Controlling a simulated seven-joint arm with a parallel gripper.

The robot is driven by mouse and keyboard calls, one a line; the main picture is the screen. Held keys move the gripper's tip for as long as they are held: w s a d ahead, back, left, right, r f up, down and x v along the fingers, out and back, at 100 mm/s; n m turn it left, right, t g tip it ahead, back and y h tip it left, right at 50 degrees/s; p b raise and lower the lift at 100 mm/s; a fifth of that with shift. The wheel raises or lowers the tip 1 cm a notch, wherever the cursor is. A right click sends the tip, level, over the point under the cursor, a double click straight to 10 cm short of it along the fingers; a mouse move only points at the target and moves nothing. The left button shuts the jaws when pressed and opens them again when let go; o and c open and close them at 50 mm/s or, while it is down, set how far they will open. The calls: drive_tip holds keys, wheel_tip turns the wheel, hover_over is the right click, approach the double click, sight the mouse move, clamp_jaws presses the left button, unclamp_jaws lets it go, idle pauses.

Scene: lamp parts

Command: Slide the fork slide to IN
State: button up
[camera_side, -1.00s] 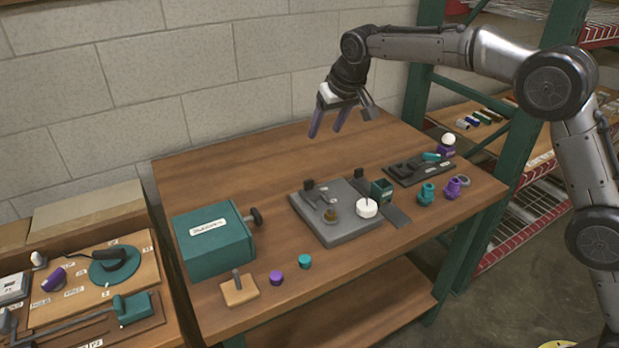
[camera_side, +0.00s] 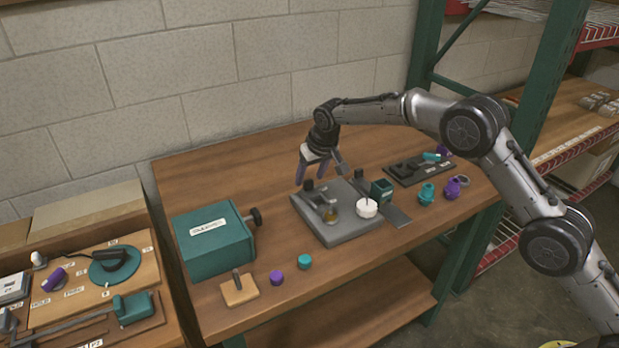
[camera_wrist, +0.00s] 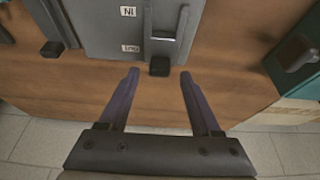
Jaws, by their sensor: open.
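The fork slide is a grey two-pronged piece with a black knob on the grey base plate (camera_side: 350,239). In the wrist view the fork slide (camera_wrist: 160,66) has its knob at the plate's near edge, beside the OUT label (camera_wrist: 131,48). The IN label (camera_wrist: 128,11) is farther up the plate. My gripper (camera_wrist: 159,76) is open and empty, its purple fingertips on either side of the knob in that view, not visibly touching it. In the side view my gripper (camera_side: 309,182) is low over the plate's back left corner, by the slide's knob (camera_side: 307,185).
A teal box (camera_side: 212,240) with a dark knob stands left of the plate. A white round piece (camera_side: 366,208) and a teal block (camera_side: 381,189) are on the plate's right side. A black tray (camera_side: 415,169) lies behind right. The table's back left is clear.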

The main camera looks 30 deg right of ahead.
drive_tip(key=shift+w+f, duration=0.3)
drive_tip(key=shift+f, duration=0.3)
clamp_jaws()
idle(1.1)
